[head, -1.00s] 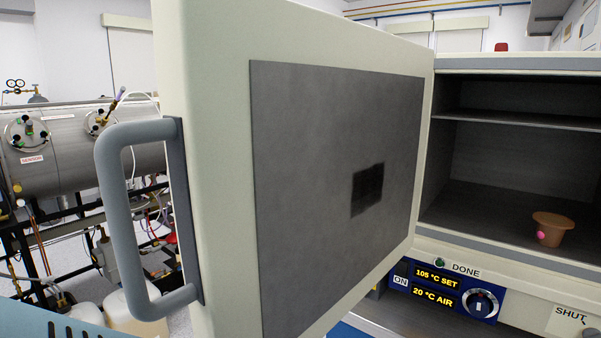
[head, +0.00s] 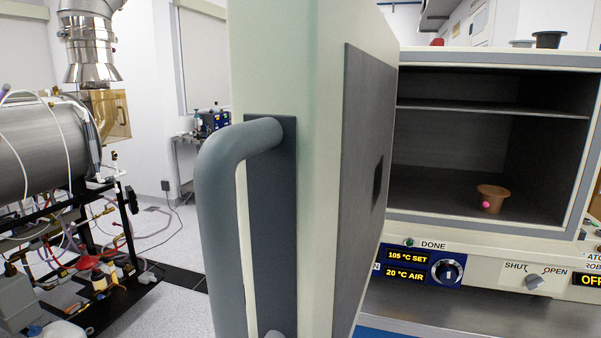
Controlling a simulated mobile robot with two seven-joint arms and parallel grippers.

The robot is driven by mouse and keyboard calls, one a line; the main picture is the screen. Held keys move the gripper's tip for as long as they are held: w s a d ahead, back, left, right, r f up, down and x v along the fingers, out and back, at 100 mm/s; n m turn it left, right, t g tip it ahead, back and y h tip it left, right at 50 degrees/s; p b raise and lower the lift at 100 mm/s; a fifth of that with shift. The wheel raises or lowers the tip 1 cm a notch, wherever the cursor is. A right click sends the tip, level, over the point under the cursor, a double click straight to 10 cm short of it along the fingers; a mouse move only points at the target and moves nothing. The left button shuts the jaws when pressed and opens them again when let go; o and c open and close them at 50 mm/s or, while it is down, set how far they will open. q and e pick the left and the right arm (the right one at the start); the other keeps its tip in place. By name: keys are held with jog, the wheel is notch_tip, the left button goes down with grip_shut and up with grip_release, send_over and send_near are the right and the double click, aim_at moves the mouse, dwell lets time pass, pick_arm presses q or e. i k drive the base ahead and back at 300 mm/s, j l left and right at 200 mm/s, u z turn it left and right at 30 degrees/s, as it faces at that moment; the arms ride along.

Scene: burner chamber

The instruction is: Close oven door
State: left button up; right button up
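The oven door (head: 315,90) stands wide open in the head view, seen nearly edge-on, with its dark inner panel (head: 368,120) turned to the right. Its thick grey handle (head: 215,200) is on the near edge, close to me. Neither of my grippers shows in the view.
The control panel (head: 420,268) below the chamber reads 105 °C SET and 20 °C AIR. A SHUT/OPEN knob (head: 534,282) is to its right. A steel cylinder rig (head: 40,150) stands at the left.

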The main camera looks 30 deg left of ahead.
aim_at(307, 145)
jog(key=k+j, duration=0.15)
jog(key=j, duration=0.25)
jog(key=k+j, duration=0.1)
jog(key=j, duration=0.3)
jog(key=k+j+z, duration=0.1)
jog(key=j, duration=0.25)
jog(key=k, duration=0.05)
